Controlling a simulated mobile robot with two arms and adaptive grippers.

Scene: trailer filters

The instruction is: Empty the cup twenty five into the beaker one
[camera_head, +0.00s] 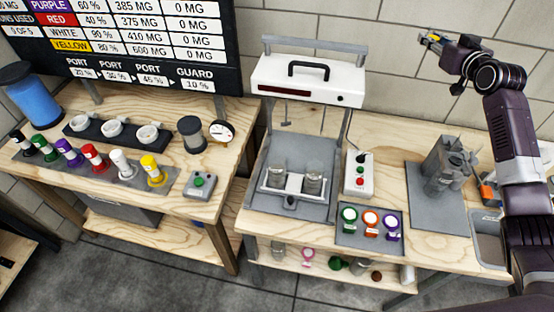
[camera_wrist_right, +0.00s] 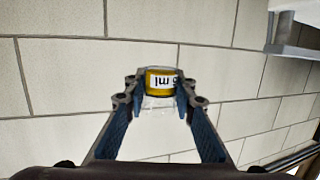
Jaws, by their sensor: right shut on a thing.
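My right gripper (camera_head: 432,40) is raised in front of the wall at the upper right. It is shut on a small clear cup with a yellow band (camera_wrist_right: 160,82). In the right wrist view the cup sits between the fingertips, and its label shows "ml" upside down, with the number partly hidden. Two clear beakers, a left one (camera_head: 275,177) and a right one (camera_head: 312,179), stand side by side on a white holder in the bench apparatus. I cannot read which is beaker one. The gripper is far above and to the right of them. My left gripper is not in view.
The apparatus has a white hood (camera_head: 306,80) above the beakers. A control box (camera_head: 358,175) stands to their right. A tray (camera_head: 345,238) with round coloured-topped items lies in front. A grey fixture (camera_head: 445,165) stands at right. Coloured bottles line the left table (camera_head: 110,205).

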